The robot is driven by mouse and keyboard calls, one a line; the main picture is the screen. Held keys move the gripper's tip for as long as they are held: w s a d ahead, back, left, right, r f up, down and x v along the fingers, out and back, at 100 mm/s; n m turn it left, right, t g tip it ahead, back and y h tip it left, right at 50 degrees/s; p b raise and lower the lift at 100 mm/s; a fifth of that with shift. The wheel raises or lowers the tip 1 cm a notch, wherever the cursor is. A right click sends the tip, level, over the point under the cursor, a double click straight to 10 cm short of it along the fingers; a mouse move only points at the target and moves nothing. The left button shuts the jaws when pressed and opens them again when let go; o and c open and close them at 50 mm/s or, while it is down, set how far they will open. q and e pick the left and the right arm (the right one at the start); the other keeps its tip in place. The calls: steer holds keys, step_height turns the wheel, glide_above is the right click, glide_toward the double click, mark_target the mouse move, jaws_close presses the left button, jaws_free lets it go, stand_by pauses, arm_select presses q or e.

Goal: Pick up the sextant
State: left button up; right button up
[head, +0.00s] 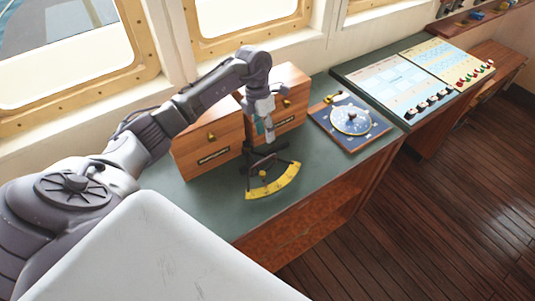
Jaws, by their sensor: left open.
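The sextant (273,187) lies on the green top of the cabinet, near its front edge. Its yellow curved arc faces the front, and a dark frame with a small brass-coloured part rises behind the arc. My left arm reaches in from the left over the cabinet. My left gripper (264,158) points down, open, just over the rear part of the sextant. Its dark fingers overlap the dark frame in the picture, so I cannot tell whether they touch it. The gripper hides part of the frame. My right gripper is not in view.
Two wooden boxes with brass knobs, one at left (208,148) and one at right (289,103), stand close behind the sextant. A blue dial board (350,122) lies to the right. Beyond it is a control console (385,84). The green top (205,200) is clear left of the sextant.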

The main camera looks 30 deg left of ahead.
mark_target(267, 160)
arm_select(q)
steer(key=f+b, duration=0.1)
steer(key=f, duration=0.1)
steer(key=d+f+b, duration=0.1)
steer(key=f+b, duration=0.1)
steer(key=f, duration=0.1)
steer(key=f+b, duration=0.1)
steer(key=f, duration=0.2)
steer(key=shift+s+d+f, duration=0.1)
steer(key=shift+s+d, duration=0.1)
steer(key=shift+s, duration=0.1)
steer(key=f+b, duration=0.2)
steer(key=f, duration=0.1)
steer(key=f+b, duration=0.1)
steer(key=f, duration=0.1)
steer(key=shift+s+d+f, duration=0.15)
steer(key=shift+s+d, duration=0.15)
steer(key=shift+d, duration=0.05)
steer(key=shift+c, duration=0.3)
jaws_close()
steer(key=shift+w, duration=0.1)
